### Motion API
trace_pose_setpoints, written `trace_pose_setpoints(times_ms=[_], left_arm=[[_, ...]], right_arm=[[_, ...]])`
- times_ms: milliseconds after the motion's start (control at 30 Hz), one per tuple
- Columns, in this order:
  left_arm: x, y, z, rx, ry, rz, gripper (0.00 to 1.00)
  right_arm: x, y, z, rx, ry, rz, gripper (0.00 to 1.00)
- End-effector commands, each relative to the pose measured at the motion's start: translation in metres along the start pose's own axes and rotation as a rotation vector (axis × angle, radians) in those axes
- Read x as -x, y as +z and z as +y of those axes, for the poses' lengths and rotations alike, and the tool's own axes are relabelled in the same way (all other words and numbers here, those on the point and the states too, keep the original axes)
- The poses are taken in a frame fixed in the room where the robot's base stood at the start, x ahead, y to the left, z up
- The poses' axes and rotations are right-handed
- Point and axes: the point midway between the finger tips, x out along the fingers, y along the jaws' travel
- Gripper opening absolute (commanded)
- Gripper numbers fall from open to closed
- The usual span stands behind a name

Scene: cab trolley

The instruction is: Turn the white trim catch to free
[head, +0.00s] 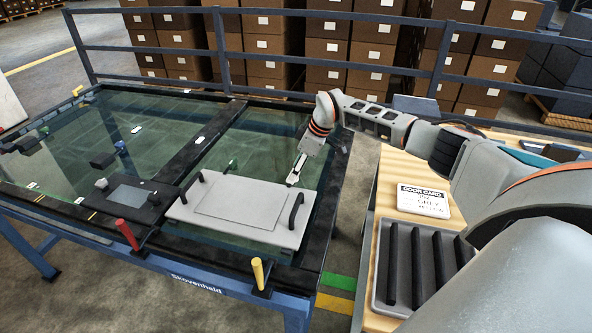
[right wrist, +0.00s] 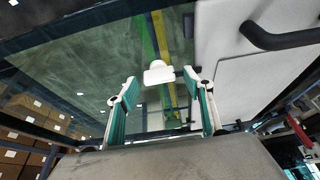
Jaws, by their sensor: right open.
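The white trim catch (right wrist: 158,73) shows in the right wrist view as a small white block with a short arm at its side. It lies just beyond and between my open right fingers (right wrist: 158,103), next to the pale door panel (right wrist: 222,48). In the head view my right gripper (head: 297,167) reaches down at the panel's (head: 230,208) far right corner. A white piece at its tip may be the catch, but the gripper partly hides it. I see no contact between fingers and catch. My left gripper is in neither view.
Red (head: 127,235) and yellow (head: 258,273) levers line the frame's front. A door card sign (head: 423,201) and slotted grey tray (head: 379,290) are on the wooden bench at right. Railing (head: 270,50) runs behind.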

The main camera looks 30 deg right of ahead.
Motion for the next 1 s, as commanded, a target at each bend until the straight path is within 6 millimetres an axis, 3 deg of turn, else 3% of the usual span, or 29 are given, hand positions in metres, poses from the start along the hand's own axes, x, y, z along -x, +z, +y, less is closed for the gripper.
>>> trace_pose_setpoints(times_ms=[300,467,1000], left_arm=[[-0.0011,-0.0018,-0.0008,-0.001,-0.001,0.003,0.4],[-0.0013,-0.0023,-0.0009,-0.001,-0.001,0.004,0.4],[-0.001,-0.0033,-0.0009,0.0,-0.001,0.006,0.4]], right_arm=[[-0.0031,0.0005,0.0003,-0.001,0.0,-0.001,0.51],[-0.003,0.0004,0.0003,0.0,0.0,0.0,0.13],[-0.0029,-0.0003,0.0011,0.102,-0.043,0.0,0.13]])
